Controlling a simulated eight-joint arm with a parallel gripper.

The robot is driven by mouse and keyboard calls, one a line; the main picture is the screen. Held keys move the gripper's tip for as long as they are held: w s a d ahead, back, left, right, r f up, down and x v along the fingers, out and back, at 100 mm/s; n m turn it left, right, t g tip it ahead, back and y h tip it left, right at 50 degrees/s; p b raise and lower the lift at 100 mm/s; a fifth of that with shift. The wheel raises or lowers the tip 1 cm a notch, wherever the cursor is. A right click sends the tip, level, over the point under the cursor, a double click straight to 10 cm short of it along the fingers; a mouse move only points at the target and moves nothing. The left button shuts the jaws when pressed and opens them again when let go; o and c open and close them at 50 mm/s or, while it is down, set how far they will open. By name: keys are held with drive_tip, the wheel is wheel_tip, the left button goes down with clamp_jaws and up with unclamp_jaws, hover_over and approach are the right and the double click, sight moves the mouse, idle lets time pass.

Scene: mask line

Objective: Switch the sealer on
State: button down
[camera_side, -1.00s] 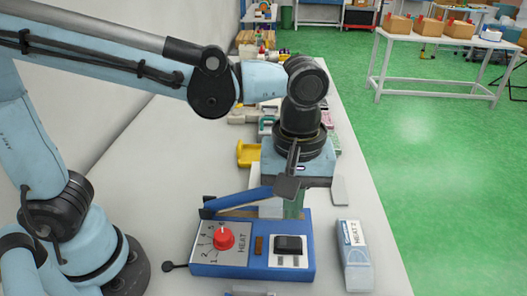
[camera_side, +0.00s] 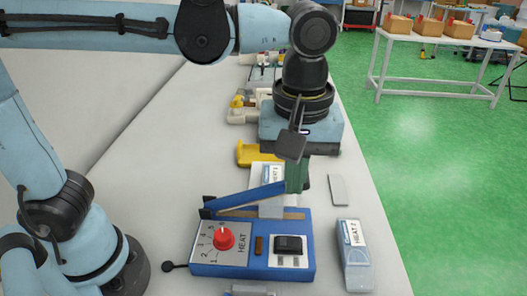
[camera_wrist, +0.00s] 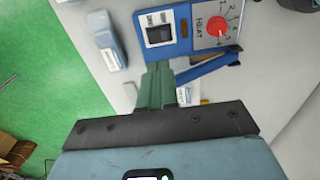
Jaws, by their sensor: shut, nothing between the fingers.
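The sealer is a blue box (camera_side: 252,272) at the front of the bench in the side view, with a hinged blue arm (camera_side: 245,200) raised at a slant along its back. Its top carries a red knob (camera_side: 223,239) on a numbered HEAT dial and a black rocker switch (camera_side: 288,243) on a white plate. The switch's position is too small to tell. In the wrist view the switch (camera_wrist: 160,34) and knob (camera_wrist: 216,26) lie beyond my fingertips. My gripper (camera_side: 297,188) is shut and empty, its green fingers above and behind the sealer, close to the blue arm; contact is unclear.
A blue-and-white item labelled HEAT 2 (camera_side: 355,255) lies right of the sealer. A yellow holder (camera_side: 258,154) and a pale flat piece (camera_side: 338,190) lie farther back. A white labelled piece (camera_side: 270,176) is behind the blue arm. The bench's right edge drops to green floor.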

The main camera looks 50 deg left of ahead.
drive_tip(key=shift+s+d+f+t+y, duration=0.1)
drive_tip(key=shift+s+d+t+y, duration=0.2)
drive_tip(key=shift+s+t+y, duration=0.3)
drive_tip(key=shift+s+d+f+t+y, duration=0.1)
drive_tip(key=shift+s+d+t+y, duration=0.15)
drive_tip(key=shift+s+t+y, duration=0.35)
hover_over(281, 241)
drive_tip(key=f, duration=1.1)
drive_tip(key=shift+s+d+f, duration=0.3)
drive_tip(key=shift+s+d, duration=0.05)
drive_tip(key=shift+d, duration=0.05)
drive_tip(key=shift+f, duration=0.95)
